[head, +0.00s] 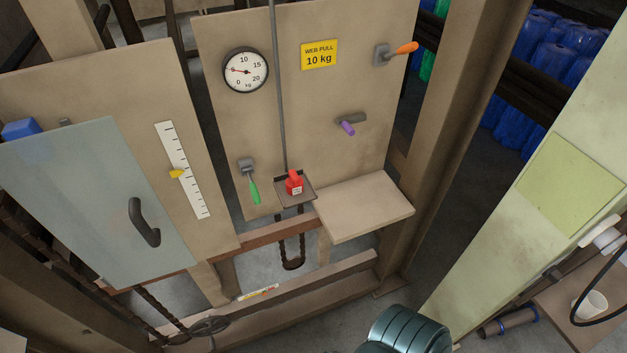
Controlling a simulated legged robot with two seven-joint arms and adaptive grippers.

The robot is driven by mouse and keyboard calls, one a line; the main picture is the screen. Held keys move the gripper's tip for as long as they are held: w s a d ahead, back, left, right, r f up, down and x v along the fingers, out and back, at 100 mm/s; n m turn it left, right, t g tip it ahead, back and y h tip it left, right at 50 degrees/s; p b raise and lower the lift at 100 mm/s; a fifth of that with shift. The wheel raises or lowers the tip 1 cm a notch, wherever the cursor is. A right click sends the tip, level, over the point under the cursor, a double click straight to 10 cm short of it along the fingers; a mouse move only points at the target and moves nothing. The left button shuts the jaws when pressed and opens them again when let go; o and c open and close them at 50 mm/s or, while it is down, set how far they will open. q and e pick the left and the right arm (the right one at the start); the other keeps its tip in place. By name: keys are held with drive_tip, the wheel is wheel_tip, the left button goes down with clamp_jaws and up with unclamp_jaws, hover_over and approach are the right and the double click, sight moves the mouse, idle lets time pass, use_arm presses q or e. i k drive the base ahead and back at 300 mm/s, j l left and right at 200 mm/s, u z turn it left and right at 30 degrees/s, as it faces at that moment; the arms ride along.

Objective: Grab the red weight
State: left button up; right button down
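The red weight (292,187) is small, with a pale label on its front. It sits upright on a small dark tray (309,198) at the foot of a thin vertical rod (278,95), in front of the beige panel. Its top stands clear above the tray, and no gripper touches it. Neither of my grippers shows in the head view.
A beige shelf (365,207) juts out just right of the tray. A green-handled lever (254,191) is to its left, a purple-handled crank (347,128) and an orange-handled lever (405,48) above right. A round gauge (245,70) and yellow "WEB PULL 10 kg" sign (319,54) are higher.

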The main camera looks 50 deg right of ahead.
sight(295, 183)
drive_tip(key=l+z, duration=0.1)
drive_tip(key=z, duration=1.3)
